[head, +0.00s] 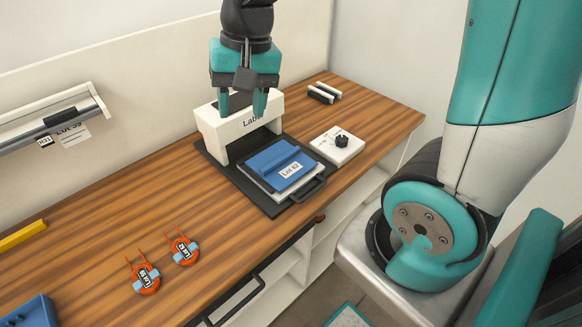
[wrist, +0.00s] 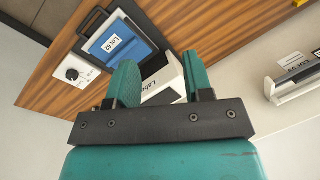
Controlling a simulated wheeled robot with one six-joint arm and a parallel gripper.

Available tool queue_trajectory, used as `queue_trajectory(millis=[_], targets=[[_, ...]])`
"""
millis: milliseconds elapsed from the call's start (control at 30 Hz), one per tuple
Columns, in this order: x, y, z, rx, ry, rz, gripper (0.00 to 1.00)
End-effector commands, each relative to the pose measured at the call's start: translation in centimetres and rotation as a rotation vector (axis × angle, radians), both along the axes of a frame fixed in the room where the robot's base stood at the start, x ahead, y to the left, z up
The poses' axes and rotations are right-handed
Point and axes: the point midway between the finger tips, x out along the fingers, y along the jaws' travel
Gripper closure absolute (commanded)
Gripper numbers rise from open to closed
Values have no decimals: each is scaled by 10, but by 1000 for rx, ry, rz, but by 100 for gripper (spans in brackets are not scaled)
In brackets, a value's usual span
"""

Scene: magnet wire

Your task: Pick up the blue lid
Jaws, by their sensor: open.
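The blue lid (head: 270,158) lies on a tray in the white-and-black lab device on the wooden bench, with a white label reading Lot 62 at its front. It also shows in the wrist view (wrist: 125,45), partly covered by the finger. My gripper (head: 243,112) is open and empty, fingers pointing down, in front of or above the device's white arch (head: 230,125) in the head view. In the wrist view, my gripper (wrist: 160,80) shows its two teal fingers apart, with the white arch between and behind them. The fingers do not touch the lid.
A white box with a black knob (head: 337,145) stands right of the device. Two orange coils (head: 146,278) (head: 183,249) lie on the bench at the front left. A blue tray (head: 35,312) and a yellow bar (head: 22,236) are at far left. A wall rack (head: 55,120) holds a label. The middle-left bench is clear.

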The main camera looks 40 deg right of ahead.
Motion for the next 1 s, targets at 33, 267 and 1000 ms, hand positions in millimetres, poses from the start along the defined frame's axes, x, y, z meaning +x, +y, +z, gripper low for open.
queue_trajectory(millis=[33, 267, 1000], targets=[[25, -30, -29, -26, 45, -222, 53], [79, -134, -86, -112, 143, -966, 53], [85, -155, -213, -128, 159, -1118, 53]])
